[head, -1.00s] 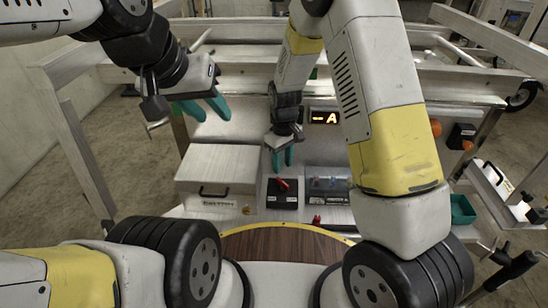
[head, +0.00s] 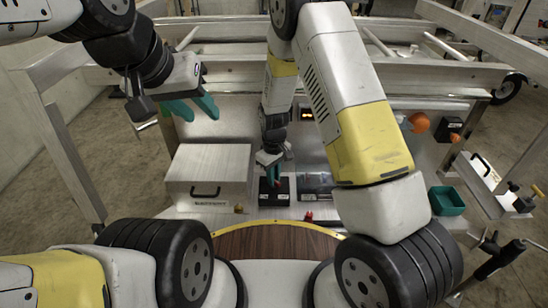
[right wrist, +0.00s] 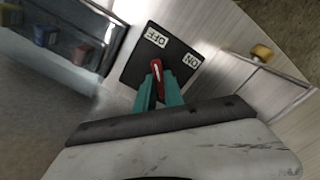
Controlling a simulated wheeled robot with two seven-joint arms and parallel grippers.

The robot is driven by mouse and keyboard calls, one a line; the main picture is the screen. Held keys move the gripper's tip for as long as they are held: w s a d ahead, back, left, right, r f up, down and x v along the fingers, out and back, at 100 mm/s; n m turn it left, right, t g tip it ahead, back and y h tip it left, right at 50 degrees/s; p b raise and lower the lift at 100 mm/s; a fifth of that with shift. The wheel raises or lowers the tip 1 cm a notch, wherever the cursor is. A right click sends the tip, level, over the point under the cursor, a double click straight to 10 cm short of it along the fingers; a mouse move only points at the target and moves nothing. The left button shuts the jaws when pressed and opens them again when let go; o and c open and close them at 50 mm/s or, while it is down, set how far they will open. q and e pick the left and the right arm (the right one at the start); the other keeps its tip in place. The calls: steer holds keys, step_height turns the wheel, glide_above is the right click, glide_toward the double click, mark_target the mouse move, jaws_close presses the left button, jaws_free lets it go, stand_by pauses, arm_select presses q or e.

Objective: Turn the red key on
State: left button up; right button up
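The red key (right wrist: 156,68) stands on a black switch plate (right wrist: 133,71) with OFF and ON labels. In the right wrist view its far end points toward the OFF label (right wrist: 155,40), with the ON label (right wrist: 192,61) to the right. The head view also shows the black switch box (head: 282,198). My right gripper (right wrist: 162,85) has its teal fingers on either side of the key, slightly apart; contact is hard to make out. It also shows in the head view (head: 270,172), over the switch. My left gripper (head: 197,107) is open and empty at upper left.
A light metal box with a handle (head: 207,170) stands left of the switch. A clear-covered panel (head: 315,184) is just right of it. A green bin (head: 447,200) and an orange knob (head: 419,122) are further right. Trailer rails run along the back.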

jaws_close()
steer(key=shift+m, duration=0.3)
steer(key=m, duration=0.8)
steer(key=shift+m, duration=0.4)
steer(key=m, duration=0.4)
steer(key=shift+m, duration=2.2)
